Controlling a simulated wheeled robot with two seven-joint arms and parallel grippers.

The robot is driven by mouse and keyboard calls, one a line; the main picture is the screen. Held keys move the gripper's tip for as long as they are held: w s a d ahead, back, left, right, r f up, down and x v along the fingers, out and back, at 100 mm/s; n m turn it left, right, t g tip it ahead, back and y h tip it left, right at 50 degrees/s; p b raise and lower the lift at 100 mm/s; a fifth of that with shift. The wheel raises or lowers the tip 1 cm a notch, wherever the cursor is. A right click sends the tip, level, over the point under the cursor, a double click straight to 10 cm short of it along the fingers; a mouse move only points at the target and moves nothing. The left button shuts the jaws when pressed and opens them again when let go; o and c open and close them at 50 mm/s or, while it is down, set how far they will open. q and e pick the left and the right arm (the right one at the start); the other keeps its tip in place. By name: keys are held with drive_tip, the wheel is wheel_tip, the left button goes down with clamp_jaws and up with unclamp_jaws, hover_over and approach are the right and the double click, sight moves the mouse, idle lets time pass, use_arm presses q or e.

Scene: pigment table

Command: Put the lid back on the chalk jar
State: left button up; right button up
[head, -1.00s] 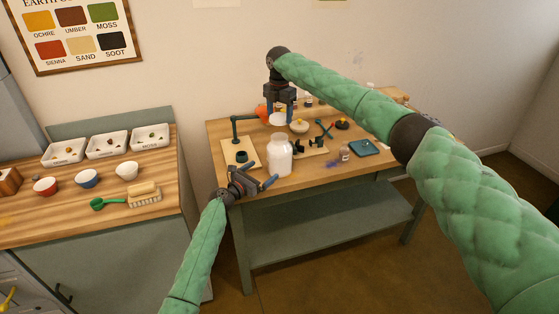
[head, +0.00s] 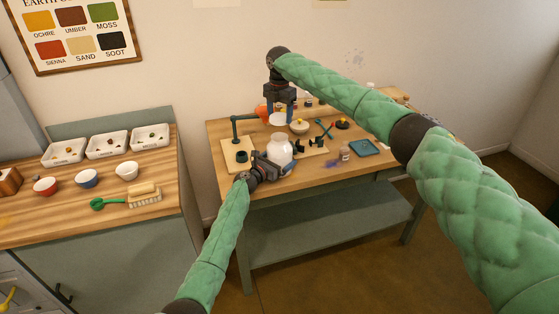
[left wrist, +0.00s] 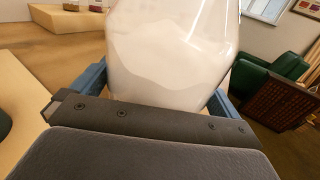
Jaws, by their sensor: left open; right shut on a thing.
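The chalk jar (head: 279,149) is a clear jar with white powder inside, upright near the front edge of the table. Its mouth shows no lid. My left gripper (head: 280,167) is open with its fingers on either side of the jar's lower part. In the left wrist view the jar (left wrist: 172,45) fills the space between the blue fingers; whether they touch it I cannot tell. My right gripper (head: 279,112) is shut on a white round lid (head: 278,119), held above and just behind the jar.
The table (head: 330,176) also bears a green stand (head: 235,130) on a board at left, a bowl with a yellow thing (head: 299,127), a small bottle (head: 345,153) and a teal tray (head: 365,148). A counter (head: 60,222) with bowls and trays stands at left.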

use_arm(q)
drive_tip(key=c, duration=1.1)
use_arm(e)
drive_tip(key=shift+f, duration=2.45)
drive_tip(key=shift+f, duration=0.15)
drive_tip(key=shift+f, duration=0.75)
drive_tip(key=shift+f, duration=0.55)
